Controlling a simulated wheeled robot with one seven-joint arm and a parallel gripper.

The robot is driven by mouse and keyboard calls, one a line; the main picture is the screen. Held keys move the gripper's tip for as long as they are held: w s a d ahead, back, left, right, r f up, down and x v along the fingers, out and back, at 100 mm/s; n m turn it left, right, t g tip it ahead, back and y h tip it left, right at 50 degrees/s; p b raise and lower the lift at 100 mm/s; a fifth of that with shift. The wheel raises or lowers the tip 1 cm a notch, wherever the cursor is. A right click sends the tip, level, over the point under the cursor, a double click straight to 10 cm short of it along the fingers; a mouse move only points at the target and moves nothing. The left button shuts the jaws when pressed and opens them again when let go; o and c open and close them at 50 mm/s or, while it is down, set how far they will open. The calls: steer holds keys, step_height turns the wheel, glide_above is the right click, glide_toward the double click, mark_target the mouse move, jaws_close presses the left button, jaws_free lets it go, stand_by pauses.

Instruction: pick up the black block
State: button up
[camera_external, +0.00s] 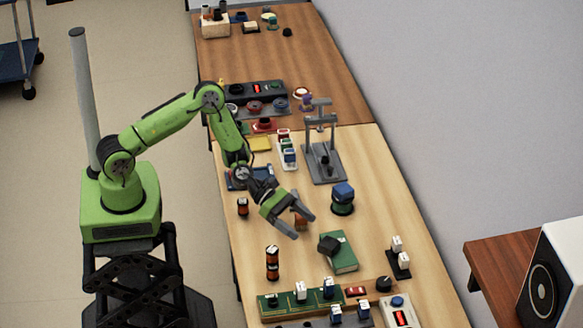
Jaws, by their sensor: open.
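The black block (329,246) rests at the left edge of a green book-like box (342,255) on the light wooden table, and looks tilted. I cannot tell whether it lies on the box or leans against it. My gripper (304,227) is open, with its fingers pointing down and to the right, above and a little behind the block. Nothing shows between the fingertips. A small orange-brown object (300,220) shows behind the fingers, partly hidden.
A dark round stand with a blue block (343,192) is right of my gripper. An orange and black cylinder (272,263) stands left of the block. A green rack (300,300) with white and blue pieces lies in front. A grey press-like frame (322,150) stands behind.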

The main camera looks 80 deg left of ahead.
mark_target(324, 246)
steer(key=b+x, duration=0.1)
steer(key=x, duration=0.6)
steer(key=shift+w+d, duration=0.2)
steer(key=shift+w, duration=0.2)
steer(key=shift+r, duration=0.15)
steer(key=c, duration=1.3)
steer(key=d+r, duration=0.1)
steer(key=r, duration=0.1)
steer(key=d+r+p, duration=0.1)
steer(key=r, duration=0.2)
steer(key=d+r+p, duration=0.1)
steer(key=r, duration=0.2)
steer(key=shift+s+r, duration=0.1)
steer(key=shift+r, duration=0.1)
step_height(324, 246, down, 8)
steer(key=shift+f+b, duration=0.2)
steer(key=shift+b, duration=0.5)
